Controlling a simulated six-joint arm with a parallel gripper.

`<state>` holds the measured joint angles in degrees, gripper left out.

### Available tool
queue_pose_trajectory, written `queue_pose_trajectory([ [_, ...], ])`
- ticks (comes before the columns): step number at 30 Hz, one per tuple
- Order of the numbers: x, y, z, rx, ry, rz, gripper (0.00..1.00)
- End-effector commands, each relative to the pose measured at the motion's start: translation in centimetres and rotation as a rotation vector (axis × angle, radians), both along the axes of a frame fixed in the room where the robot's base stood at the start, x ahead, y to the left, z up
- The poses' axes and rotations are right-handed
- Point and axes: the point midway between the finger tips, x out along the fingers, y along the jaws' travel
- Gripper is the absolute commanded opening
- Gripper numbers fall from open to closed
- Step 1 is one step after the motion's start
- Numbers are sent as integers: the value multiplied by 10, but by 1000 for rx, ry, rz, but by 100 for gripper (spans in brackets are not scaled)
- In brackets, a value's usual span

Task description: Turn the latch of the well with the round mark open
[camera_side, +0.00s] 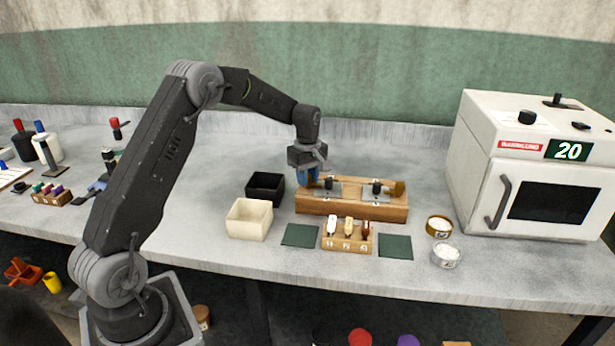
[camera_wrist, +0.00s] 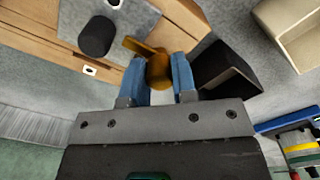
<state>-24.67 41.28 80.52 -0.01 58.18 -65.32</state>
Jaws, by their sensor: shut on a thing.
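The wooden block (camera_side: 325,207) holds two wells under grey lid plates with black knobs, a left knob (camera_side: 329,183) and a right knob (camera_side: 376,187). My gripper (camera_side: 308,178) is at the block's left end. In the wrist view, its blue fingers (camera_wrist: 160,80) are shut on the rounded end of a brass latch (camera_wrist: 158,68). The latch's flat arm (camera_wrist: 140,46) points toward the near lid plate (camera_wrist: 70,18) and its black knob (camera_wrist: 95,36). A second brass latch (camera_side: 398,188) is at the block's right end. The well marks are too small to tell apart.
A black box (camera_side: 264,187) and a cream box (camera_side: 248,220) stand left of the block. In front are dark green mats (camera_side: 300,235) and a small wooden rack (camera_side: 347,240). Two round dishes (camera_side: 440,227) and a white oven (camera_side: 540,165) stand to the right.

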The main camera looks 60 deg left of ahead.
Motion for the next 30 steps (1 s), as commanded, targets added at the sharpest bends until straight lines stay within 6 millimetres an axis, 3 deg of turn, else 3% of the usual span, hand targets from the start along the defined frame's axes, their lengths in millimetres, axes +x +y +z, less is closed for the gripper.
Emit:
queue_pose_trajectory([
  [11, 0, 0, 1, 0, -1, -94, 2],
  [30, 0, 0, 1, 0, 0, -660, 2],
])
